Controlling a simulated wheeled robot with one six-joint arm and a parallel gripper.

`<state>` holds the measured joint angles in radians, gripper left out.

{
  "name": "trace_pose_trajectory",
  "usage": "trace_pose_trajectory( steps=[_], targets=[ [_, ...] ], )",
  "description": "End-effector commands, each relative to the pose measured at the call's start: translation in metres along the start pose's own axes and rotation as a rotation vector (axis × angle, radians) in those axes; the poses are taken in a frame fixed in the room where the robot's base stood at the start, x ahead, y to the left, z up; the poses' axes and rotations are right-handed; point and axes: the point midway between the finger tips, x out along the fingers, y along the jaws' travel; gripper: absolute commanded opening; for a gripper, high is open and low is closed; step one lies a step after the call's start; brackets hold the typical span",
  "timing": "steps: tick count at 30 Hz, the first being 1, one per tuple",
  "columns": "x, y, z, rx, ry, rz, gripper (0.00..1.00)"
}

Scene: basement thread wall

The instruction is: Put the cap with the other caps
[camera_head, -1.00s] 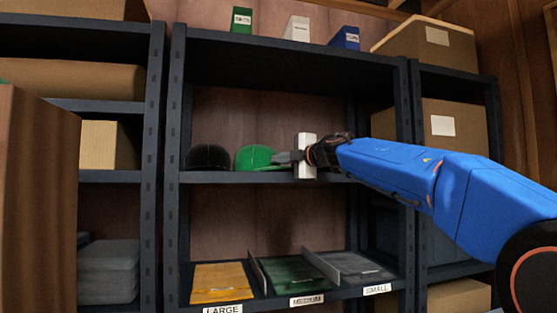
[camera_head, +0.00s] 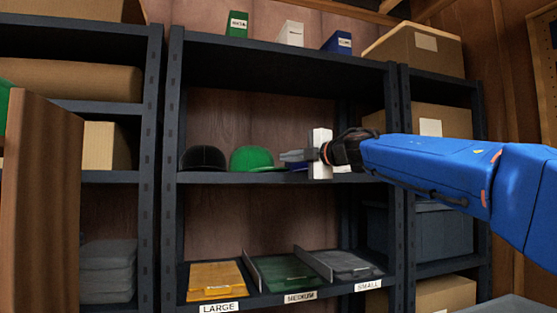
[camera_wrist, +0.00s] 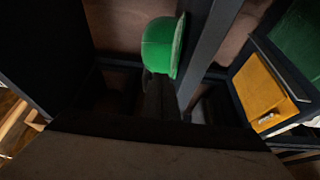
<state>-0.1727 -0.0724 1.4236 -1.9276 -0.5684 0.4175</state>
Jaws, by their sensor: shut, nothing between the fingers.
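A black cap (camera_head: 203,158) and a green cap (camera_head: 251,158) sit side by side on the middle shelf (camera_head: 225,178). A small blue piece (camera_head: 299,168) shows on the shelf just right of the green cap, mostly hidden by my gripper; a white piece (camera_head: 342,168) shows farther right, also partly hidden. I cannot tell if these are caps. My gripper (camera_head: 291,156) is shut and empty, pointing left just right of the green cap, near its brim. I cannot tell if they touch.
Below lie orange (camera_head: 214,280), green (camera_head: 281,272) and grey (camera_head: 345,264) folded cloths with dividers. A wooden panel (camera_head: 40,200) stands at the near left, a green thing (camera_head: 4,100) partly behind it. Shelf posts flank the bay; boxes (camera_head: 415,48) stand at right.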

Motion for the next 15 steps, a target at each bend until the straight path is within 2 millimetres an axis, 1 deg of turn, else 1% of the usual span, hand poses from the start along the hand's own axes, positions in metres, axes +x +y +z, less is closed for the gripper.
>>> trace_pose_trajectory(
  steps=[1, 6, 15],
  targets=[
    [-0.008, 0.001, 0.0, 0.0, -0.001, 0.0, 0.0],
    [-0.021, 0.0, 0.001, -0.001, -0.002, 0.0, 0.0],
    [-0.025, 0.0, 0.0, -0.001, 0.0, 0.0, 0.0]
  ],
)
